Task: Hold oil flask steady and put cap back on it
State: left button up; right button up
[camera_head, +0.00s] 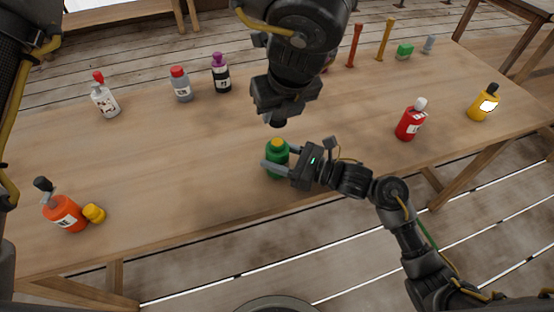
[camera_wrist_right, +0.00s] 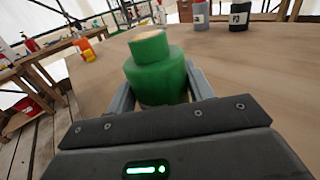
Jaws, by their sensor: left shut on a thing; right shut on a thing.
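The oil flask (camera_head: 277,166) is a green bottle with a yellow top, standing upright near the table's front edge. In the right wrist view the flask (camera_wrist_right: 157,78) shows a wide body, a narrower neck and a pale yellowish top. My right gripper (camera_head: 274,159) is shut on the flask's body from the right, one finger on each side. My left gripper (camera_head: 279,115) is just above and behind the flask in the head view. It is shut on a small dark piece (camera_head: 279,123), which looks like the cap. The piece is mostly hidden by the gripper and appears apart from the flask.
An orange bottle (camera_head: 65,214) and a yellow object (camera_head: 94,213) stand at the left front. A red bottle (camera_head: 411,121) and a yellow bottle (camera_head: 483,104) stand at the right. Several bottles line the back left. The table around the flask is clear.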

jog(key=c, duration=0.5)
pick_arm(q)
send_over(277, 140)
jog(key=s, duration=0.1)
jog(key=shift+d+f, duration=0.15)
jog(key=shift+f, duration=2.3)
jog(key=shift+f, duration=0.85)
jog(key=shift+f, duration=0.55)
